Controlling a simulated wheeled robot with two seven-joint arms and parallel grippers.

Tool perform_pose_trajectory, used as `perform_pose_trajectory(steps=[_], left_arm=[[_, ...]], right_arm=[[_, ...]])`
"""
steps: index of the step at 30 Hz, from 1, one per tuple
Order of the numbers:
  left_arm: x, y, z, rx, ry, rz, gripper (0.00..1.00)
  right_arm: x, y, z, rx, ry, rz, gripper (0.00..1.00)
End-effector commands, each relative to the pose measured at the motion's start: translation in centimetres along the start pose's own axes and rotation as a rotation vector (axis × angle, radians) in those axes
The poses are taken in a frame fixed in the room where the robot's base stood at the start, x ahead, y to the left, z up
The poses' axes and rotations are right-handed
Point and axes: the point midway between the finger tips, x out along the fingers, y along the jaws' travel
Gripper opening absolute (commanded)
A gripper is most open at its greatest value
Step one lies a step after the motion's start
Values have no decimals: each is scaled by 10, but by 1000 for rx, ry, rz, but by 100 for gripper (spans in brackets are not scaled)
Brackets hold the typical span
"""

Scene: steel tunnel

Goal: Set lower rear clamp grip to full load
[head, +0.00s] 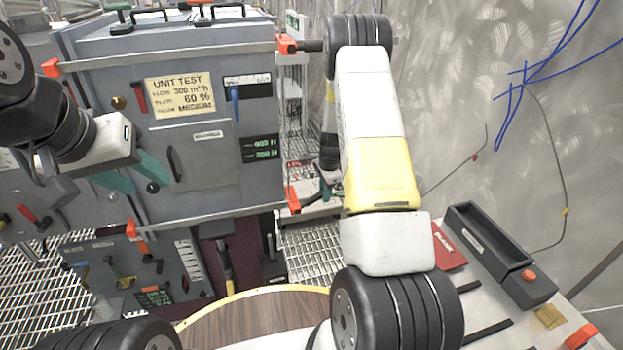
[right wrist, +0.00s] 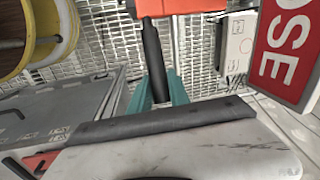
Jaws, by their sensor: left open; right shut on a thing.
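The lower rear clamp has an orange block (head: 292,200) at the lower right corner of the grey unit (head: 210,180). In the right wrist view its orange body (right wrist: 185,5) is at the top edge, with a black bar-shaped grip (right wrist: 152,50) running down from it. My right gripper (right wrist: 160,92) has its teal fingers shut around the lower end of that grip. In the head view my right arm partly hides this gripper (head: 325,190). My left gripper (head: 130,172) is open and empty in front of the unit. A dark display (head: 261,149) shows two green readings, seemingly 600 N and 300 N.
A cream sign (head: 187,96) reads UNIT TEST. Other orange clamps are at the upper left (head: 51,67), upper right (head: 287,44) and lower left (head: 131,229). A red sign (right wrist: 288,50) is close on the right in the wrist view. A black tray (head: 495,250) lies at right.

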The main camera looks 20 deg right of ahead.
Motion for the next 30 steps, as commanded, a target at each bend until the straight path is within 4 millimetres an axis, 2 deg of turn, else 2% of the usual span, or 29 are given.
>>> perform_pose_trajectory(steps=[17,30], left_arm=[[0,0,0,0,0,0,44],[0,0,0,0,0,0,44]], right_arm=[[2,0,-2,8,-25,-4,0],[29,6,-14,55,-270,-30,0]])
